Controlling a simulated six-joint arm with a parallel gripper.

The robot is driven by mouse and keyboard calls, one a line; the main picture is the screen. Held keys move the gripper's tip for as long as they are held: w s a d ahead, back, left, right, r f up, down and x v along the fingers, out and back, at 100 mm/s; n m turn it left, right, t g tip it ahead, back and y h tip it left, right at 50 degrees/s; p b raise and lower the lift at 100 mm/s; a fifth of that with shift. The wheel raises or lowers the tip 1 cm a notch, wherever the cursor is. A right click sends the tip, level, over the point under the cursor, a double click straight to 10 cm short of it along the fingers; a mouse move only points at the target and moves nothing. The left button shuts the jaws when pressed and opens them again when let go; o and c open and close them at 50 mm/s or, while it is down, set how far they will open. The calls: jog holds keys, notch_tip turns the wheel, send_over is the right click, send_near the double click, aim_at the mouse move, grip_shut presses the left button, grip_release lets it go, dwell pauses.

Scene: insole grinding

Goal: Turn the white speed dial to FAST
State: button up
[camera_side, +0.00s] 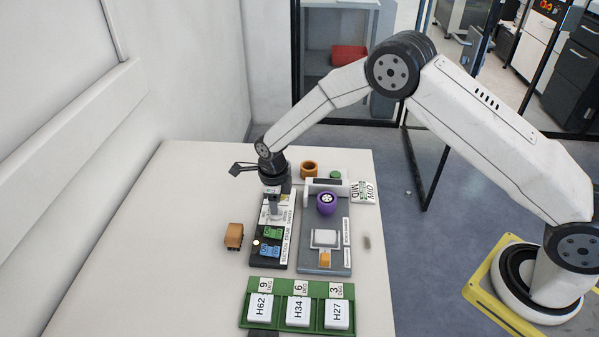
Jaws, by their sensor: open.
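My gripper (274,207) points down over the far end of a dark panel (259,261) left of the table's middle. Its jaws are open, and pale surfaces show around the fingertips. I cannot clearly separate the white speed dial from the fingers and the white label (288,210) there, so its setting and any contact cannot be told. A white card (363,192) with speed-like words, LOW and MID among them, lies at the right; I see no clear FAST mark.
A brown block (234,235) stands left; a green tray (270,325) holds white cards in front. The table's left is clear.

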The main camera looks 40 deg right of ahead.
aim_at(280, 208)
jog(key=shift+r, duration=2.5)
jog(key=shift+s+d+r+n, duration=0.35)
jog(key=shift+d+r+n, duration=0.1)
jog(key=shift+r+n, duration=0.2)
jog(key=s+d+r+n+t, duration=0.1)
jog(key=s+d+r+n, duration=0.2)
jog(key=s+n, duration=0.4)
jog(key=s+d+r+n, duration=0.3)
jog(key=s+d+n, duration=0.1)
jog(key=s+n, duration=0.4)
jog(key=s+d+r+n+t, duration=0.1)
jog(key=s+d+r+n, duration=0.2)
jog(key=s+n, duration=0.5)
jog(key=n, duration=0.3)
jog(key=shift+s+d+r+t, duration=0.2)
jog(key=shift+d+r+t, duration=0.1)
jog(key=shift+d, duration=0.05)
jog(key=shift+w, duration=0.1)
